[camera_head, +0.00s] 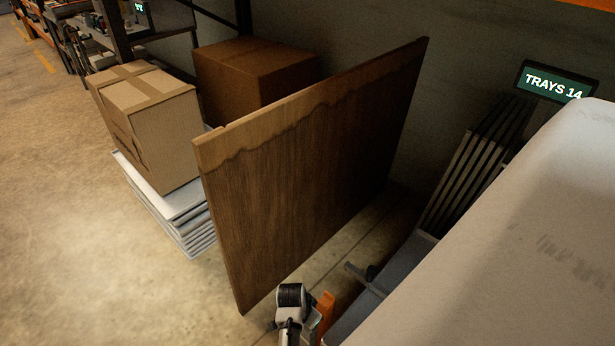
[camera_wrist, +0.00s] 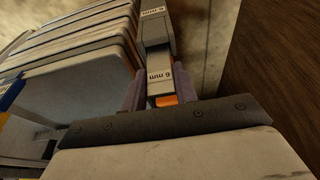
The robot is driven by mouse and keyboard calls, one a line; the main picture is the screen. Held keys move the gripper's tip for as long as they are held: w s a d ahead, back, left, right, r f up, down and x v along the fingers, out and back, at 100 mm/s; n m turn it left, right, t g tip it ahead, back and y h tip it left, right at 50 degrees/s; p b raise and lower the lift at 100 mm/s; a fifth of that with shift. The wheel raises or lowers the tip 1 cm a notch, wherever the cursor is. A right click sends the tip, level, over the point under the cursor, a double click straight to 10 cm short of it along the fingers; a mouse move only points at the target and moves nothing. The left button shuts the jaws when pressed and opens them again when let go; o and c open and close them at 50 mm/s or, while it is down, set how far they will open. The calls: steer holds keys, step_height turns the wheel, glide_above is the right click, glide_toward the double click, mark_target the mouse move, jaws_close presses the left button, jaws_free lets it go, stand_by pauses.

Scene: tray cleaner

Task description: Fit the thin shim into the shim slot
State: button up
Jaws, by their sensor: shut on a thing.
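In the wrist view my gripper (camera_wrist: 160,88) is shut on a narrow grey piece labelled "6 mm" (camera_wrist: 159,74), with an orange end toward me. I take this piece for the shim, but its thickness does not show. Just beyond it, and seemingly in line with it, is a grey block (camera_wrist: 155,35) that also bears a "6 mm" label. I cannot tell whether this block is the shim slot, or whether the two touch. No opening of a slot shows clearly. My gripper is not clearly made out in the head view.
Several pale trays (camera_wrist: 85,45) stand in a row left of the gripper in the wrist view. A large wooden board (camera_head: 310,170) stands upright. Cardboard boxes (camera_head: 150,130) sit on stacked trays (camera_head: 170,205). A "TRAYS 14" sign (camera_head: 555,86) hangs at right. Open floor lies at left.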

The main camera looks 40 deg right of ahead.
steer(key=shift+f, duration=0.4)
steer(key=o, duration=1.1)
steer(key=shift+c, duration=0.2)
steer(key=shift+r, duration=0.55)
steer(key=v, duration=1.2)
steer(key=shift+r, duration=0.15)
